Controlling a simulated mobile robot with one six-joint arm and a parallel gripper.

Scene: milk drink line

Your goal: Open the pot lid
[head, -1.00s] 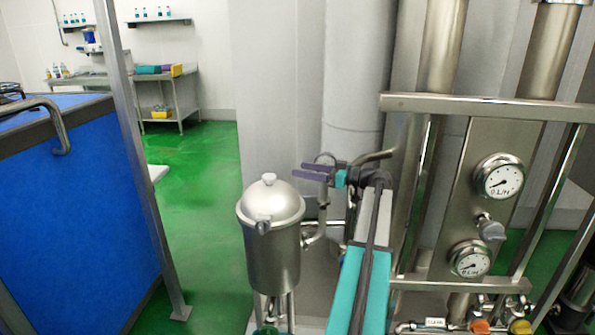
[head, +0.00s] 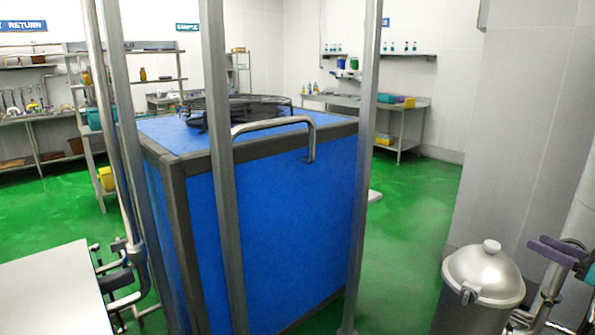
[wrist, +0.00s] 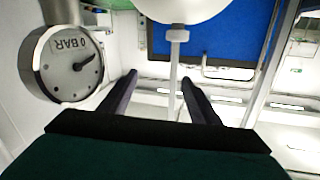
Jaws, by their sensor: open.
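The metal pot (head: 470,318) stands at the lower right of the head view, cut off by the bottom edge. Its domed lid (head: 483,268) sits closed on it, with a round knob on top and a dark-ended handle at the front. My gripper (head: 538,246) is to the right of the lid, apart from it, with purple fingers pointing left. In the wrist view my gripper (wrist: 158,79) is open with nothing between its fingers. A pale rounded body with a rod hanging from it, probably the pot, shows at the top centre there; which part it is I cannot tell.
A blue cabinet (head: 270,220) with a bar handle fills the middle. Upright metal posts (head: 222,170) stand before it. Green floor (head: 400,235) is free between cabinet and pot. A gauge (wrist: 65,62) is close at left in the wrist view. Shelves line the back.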

